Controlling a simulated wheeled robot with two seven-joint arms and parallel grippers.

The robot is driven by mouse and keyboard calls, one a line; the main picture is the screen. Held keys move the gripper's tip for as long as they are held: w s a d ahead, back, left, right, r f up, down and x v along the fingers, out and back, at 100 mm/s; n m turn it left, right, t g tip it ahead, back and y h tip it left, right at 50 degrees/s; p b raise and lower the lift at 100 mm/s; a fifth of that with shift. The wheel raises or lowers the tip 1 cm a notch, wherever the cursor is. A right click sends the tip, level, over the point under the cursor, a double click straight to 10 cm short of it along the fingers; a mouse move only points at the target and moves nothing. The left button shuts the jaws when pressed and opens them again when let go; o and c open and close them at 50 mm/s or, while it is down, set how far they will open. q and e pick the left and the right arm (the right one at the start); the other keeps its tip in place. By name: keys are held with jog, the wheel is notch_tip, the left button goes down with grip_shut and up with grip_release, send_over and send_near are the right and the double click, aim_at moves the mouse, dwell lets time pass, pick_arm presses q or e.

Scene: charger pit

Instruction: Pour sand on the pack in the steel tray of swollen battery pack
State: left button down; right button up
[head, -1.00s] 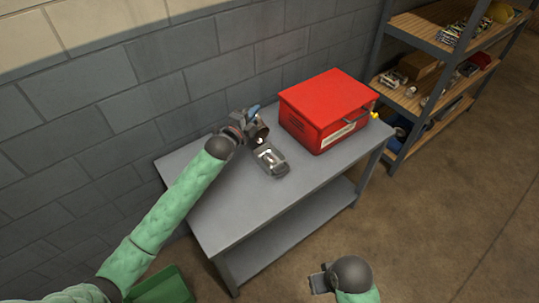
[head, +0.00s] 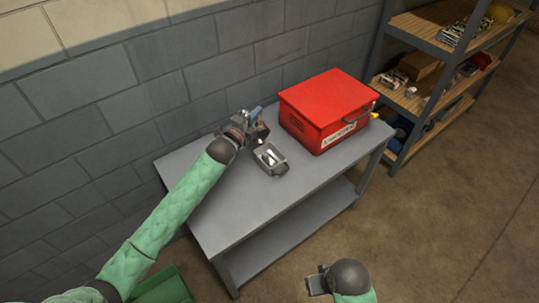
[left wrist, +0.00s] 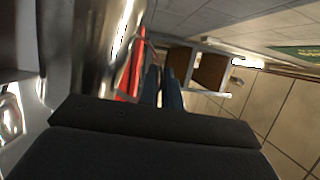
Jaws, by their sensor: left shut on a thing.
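A small grey steel tray (head: 281,171) sits on the grey table, with a pale and dark pack (head: 270,156) inside it. Whether sand lies on the pack is too small to tell. My left gripper (head: 250,122) is shut on a grey metal container (head: 262,131), just above and behind the tray's far left end. In the left wrist view the container's shiny metal (left wrist: 100,50) fills the left side, close to my blue fingers (left wrist: 164,88). Its contents are hidden. My right gripper (head: 317,284) is low in front of the table, away from the tray; its fingers cannot be made out.
A red box (head: 318,95) with a front handle stands right of the tray on the table (head: 235,205). A wooden shelf rack (head: 440,75) stands at the right. A green bin (head: 165,288) is on the floor at lower left. The table's left front is clear.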

pick_arm(q)
jog(key=shift+s+d+r+m, duration=0.2)
jog(key=shift+s+d+m, duration=0.05)
jog(key=shift+s+m, duration=0.15)
pick_arm(e)
jog(key=shift+w, duration=0.15)
pick_arm(q)
jog(key=shift+s+d+r+m+h, duration=0.2)
jog(key=shift+s+m+h, duration=0.05)
jog(key=shift+m+h, duration=0.05)
pick_arm(e)
jog(key=shift+a+f, duration=0.25)
jog(key=shift+a, duration=0.1)
dwell(0.5)
pick_arm(q)
jog(key=shift+s+d, duration=0.1)
pick_arm(e)
jog(key=shift+d+f, duration=0.1)
jog(key=shift+d, duration=0.05)
pick_arm(q)
jog(key=shift+s+r+m+b, duration=0.1)
jog(key=shift+m+b, duration=0.2)
pick_arm(e)
jog(key=shift+w+a, duration=0.1)
jog(key=shift+a, duration=0.25)
dwell(0.3)
